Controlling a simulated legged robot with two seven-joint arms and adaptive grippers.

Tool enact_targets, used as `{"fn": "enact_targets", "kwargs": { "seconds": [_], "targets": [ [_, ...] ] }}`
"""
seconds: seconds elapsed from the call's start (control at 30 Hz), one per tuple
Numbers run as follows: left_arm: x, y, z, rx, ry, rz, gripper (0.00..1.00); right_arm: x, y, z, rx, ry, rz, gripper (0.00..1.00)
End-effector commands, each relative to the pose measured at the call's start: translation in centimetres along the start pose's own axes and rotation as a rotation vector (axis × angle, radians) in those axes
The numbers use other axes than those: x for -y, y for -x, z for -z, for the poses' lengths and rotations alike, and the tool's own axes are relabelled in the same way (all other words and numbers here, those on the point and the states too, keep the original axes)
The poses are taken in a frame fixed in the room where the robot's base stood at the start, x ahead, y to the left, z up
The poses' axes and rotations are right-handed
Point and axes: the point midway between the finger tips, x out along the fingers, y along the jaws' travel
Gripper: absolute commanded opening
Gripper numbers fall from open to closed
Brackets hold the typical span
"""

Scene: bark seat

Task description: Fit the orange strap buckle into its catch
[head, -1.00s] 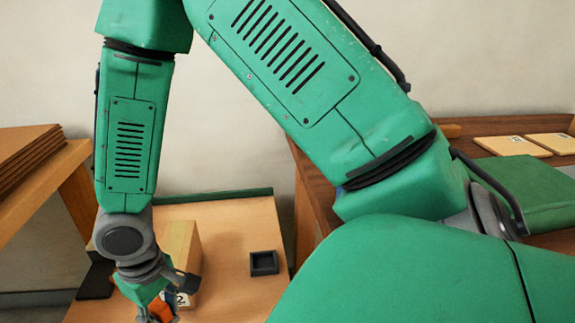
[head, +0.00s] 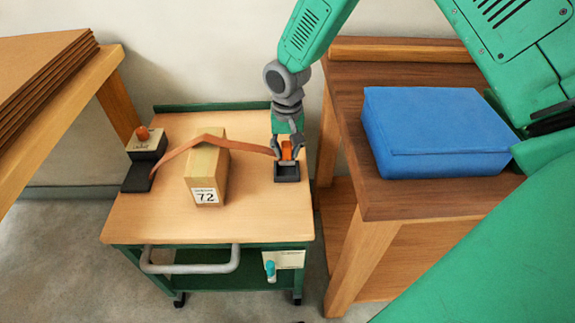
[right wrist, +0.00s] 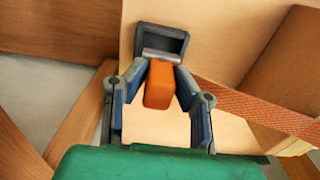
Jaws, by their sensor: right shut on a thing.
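The orange buckle (head: 287,149) is held upright between the fingers of my right gripper (head: 288,154), directly over the dark square catch (head: 287,172) at the cart's right edge. In the right wrist view the orange buckle (right wrist: 158,86) has a grey metal end at the near side of the catch (right wrist: 178,42). I cannot tell whether that end is inside the opening. The orange strap (head: 178,155) runs from the dark unit at left over the carton (head: 205,170) marked 72 to the buckle. My left gripper is not in view.
The cart top (head: 250,220) is clear in front. A dark unit (head: 138,175) with an orange knob stands at its left. A wooden bench (head: 400,205) with a blue box (head: 435,130) is close on the right. Brown sheets (head: 40,65) lie on a table at left.

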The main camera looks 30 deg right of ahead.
Motion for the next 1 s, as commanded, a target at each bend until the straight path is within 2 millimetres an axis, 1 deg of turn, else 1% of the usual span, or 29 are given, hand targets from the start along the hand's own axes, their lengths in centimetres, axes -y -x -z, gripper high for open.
{"fn": "enact_targets", "kwargs": {
  "seconds": [0.03,0.17,0.4,0.67,0.83,0.87,0.9,0.93,1.0],
  "targets": [
    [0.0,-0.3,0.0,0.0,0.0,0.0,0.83,0.0,-0.6,0.0,-0.001,0.001,0.001,0.0],
    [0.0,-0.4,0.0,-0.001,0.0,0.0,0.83,-0.1,-1.4,0.1,-0.002,0.0,0.003,0.0],
    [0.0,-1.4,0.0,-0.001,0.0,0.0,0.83,-0.1,-4.6,0.1,0.0,0.0,0.002,0.0],
    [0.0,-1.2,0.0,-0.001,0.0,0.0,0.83,-0.1,-4.6,0.1,-0.003,0.001,0.003,0.0],
    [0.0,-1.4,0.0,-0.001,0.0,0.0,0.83,-0.1,-5.1,0.0,-0.002,0.001,0.002,0.0],
    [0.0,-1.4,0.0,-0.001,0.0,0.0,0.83,-0.1,-5.2,0.0,-0.001,0.001,0.002,0.26],
    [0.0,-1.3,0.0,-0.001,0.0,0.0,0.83,-0.1,-5.1,0.0,-0.001,0.001,0.003,0.4],
    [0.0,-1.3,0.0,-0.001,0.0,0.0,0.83,-0.1,-5.1,0.1,-0.001,0.001,0.003,0.44],
    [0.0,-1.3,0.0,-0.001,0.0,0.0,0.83,-0.1,-5.1,0.1,-0.001,0.001,0.003,0.44]
  ]
}}
